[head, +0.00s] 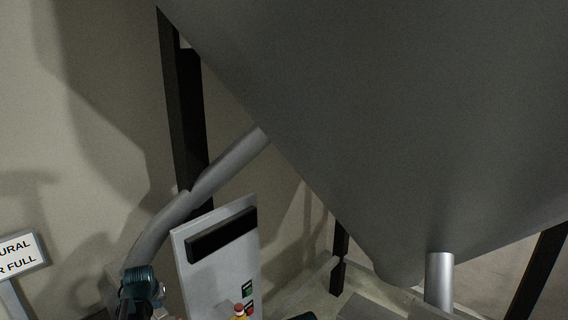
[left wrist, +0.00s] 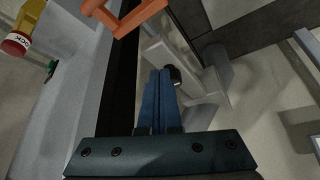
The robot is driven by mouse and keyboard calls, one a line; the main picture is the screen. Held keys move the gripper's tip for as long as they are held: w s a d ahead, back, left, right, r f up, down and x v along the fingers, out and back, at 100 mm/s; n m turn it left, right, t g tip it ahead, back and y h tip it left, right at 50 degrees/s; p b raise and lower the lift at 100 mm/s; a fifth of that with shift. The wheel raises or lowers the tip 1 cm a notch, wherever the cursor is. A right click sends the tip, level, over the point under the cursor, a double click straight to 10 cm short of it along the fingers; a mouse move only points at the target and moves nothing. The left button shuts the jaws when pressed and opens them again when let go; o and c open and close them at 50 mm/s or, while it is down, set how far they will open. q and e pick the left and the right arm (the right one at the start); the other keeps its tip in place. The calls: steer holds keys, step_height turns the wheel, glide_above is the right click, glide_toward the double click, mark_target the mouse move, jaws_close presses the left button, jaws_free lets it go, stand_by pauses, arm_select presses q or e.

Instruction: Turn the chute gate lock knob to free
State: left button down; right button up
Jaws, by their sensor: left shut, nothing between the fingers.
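A small yellow knob-like part with a red top (head: 239,310) shows on the grey panel (head: 200,270) at the bottom edge of the head view. In the left wrist view a yellow and red part (left wrist: 16,42) is at the upper left, with letters ending in "CK" on the red. My left gripper (left wrist: 162,76) is shut and empty, its blue fingers together, apart from that part. A dark round piece (left wrist: 174,74) on a pale bracket shows by the fingertips; contact cannot be told. The knob's setting is unclear. My right gripper is not clearly seen.
An orange handle (left wrist: 125,14) crosses the top of the left wrist view, close beyond the fingers. A large grey hopper (head: 400,120) fills the head view's upper right. A grey pipe (head: 225,165) and dark posts (head: 185,110) stand behind the panel. A sign (head: 18,255) is far left.

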arm_select(q)
step_height(320, 180, up, 5)
steer(key=p, duration=0.4)
steer(key=shift+r+p, duration=0.2)
steer(key=shift+p, duration=0.15)
steer(key=s+d+f+m+g+h+b, duration=0.1)
steer(key=s+d+f+b, duration=0.3)
steer(key=d, duration=0.3)
steer(key=s+d+f+m+g+b, duration=0.1)
steer(key=s+d+f+m+b, duration=0.1)
steer(key=d+f+b, duration=0.4)
steer(key=s+d+f+m+g+h+b, duration=0.1)
steer(key=s+d+f+b, duration=0.3)
steer(key=d, duration=0.5)
steer(key=s+d+f+m+g+y+b, duration=0.1)
steer(key=s+d+f+m+g+b, duration=0.1)
steer(key=s+d+f+b, duration=0.6)
steer(key=s+d+f+m, duration=0.1)
steer(key=s+d+f, duration=0.2)
steer(key=s, duration=0.3)
steer(key=shift+d+m+g, duration=0.2)
steer(key=shift+m+g, duration=0.1)
steer(key=shift+g, duration=0.1)
